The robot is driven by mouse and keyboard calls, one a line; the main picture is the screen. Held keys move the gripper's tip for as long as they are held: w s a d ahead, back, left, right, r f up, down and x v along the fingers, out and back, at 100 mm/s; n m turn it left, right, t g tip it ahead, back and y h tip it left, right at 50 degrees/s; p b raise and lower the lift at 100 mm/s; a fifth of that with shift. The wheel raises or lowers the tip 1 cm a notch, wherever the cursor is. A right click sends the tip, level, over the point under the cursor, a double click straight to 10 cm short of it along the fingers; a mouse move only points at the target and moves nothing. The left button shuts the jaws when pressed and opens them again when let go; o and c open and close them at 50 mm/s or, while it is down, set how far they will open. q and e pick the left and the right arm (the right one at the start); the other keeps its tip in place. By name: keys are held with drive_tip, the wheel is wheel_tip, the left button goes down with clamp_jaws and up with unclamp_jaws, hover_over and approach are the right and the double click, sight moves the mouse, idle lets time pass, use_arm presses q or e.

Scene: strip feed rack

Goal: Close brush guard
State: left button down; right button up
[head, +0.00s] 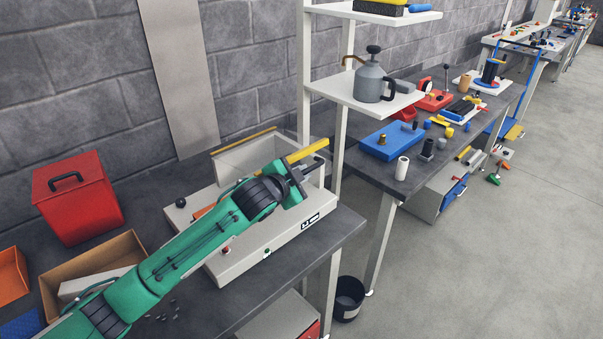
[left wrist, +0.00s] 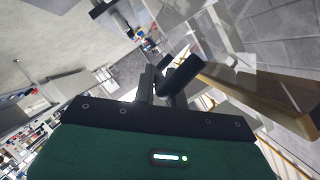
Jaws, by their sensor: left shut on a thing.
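The brush guard (head: 308,151) is a see-through cover with yellow edge bars, on a pale bench machine (head: 275,237). It appears raised, but my arm hides much of it and its exact angle is unclear. My left gripper (head: 297,183) is at the guard's near right side, just below the yellow bar. In the left wrist view the left gripper (left wrist: 163,88) is shut on a dark handle (left wrist: 182,74) beside the guard's yellow bar (left wrist: 255,96). My right gripper is not in view.
A red box (head: 72,200) with a black handle and an open cardboard box (head: 118,248) stand left of the machine. A white rack post (head: 338,150) stands close to the right of my gripper. A shelf holds a grey can (head: 369,84). Small dark bits lie on the front bench.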

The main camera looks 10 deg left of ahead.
use_arm(q)
drive_tip(key=shift+a, duration=0.1)
drive_tip(key=c, duration=1.6)
unclamp_jaws()
drive_tip(key=shift+w, duration=0.1)
drive_tip(key=shift+o, duration=0.7)
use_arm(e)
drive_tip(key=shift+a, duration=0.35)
